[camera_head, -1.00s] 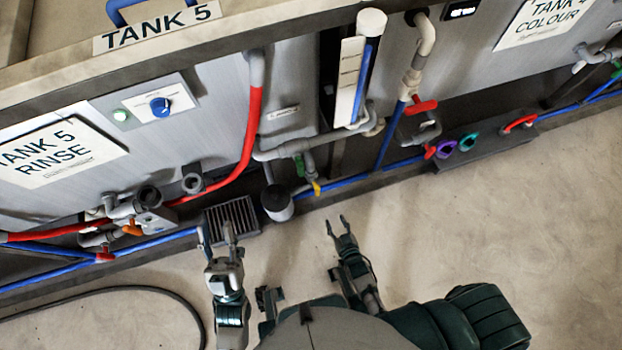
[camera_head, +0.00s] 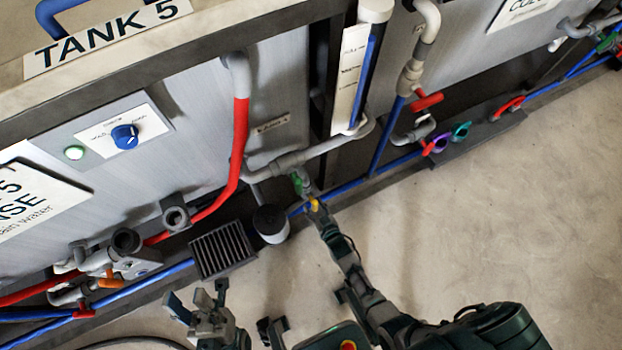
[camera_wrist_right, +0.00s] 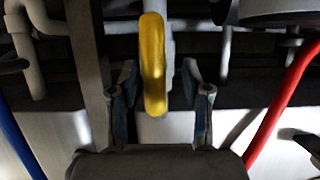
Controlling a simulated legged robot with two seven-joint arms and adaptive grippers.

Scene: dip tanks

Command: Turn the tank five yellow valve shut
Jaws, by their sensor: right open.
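The yellow valve (camera_head: 314,205) is low on the pipework under tank five, mostly covered by my right gripper in the head view. In the right wrist view its yellow handle (camera_wrist_right: 153,62) stands upright between the two fingers of my right gripper (camera_wrist_right: 161,75). Those fingers are open, one on each side, with gaps showing beside the handle. In the head view my right gripper (camera_head: 318,212) reaches up to the valve. My left gripper (camera_head: 198,298) is open and empty below the floor grate.
A green handle (camera_head: 298,183) is just above the yellow valve. A grey cup-like drain (camera_head: 271,223) and a floor grate (camera_head: 222,250) are to its left. A red hose (camera_head: 237,150), a blue pipe (camera_head: 381,137) and a red handle (camera_head: 427,101) are nearby. The floor at right is clear.

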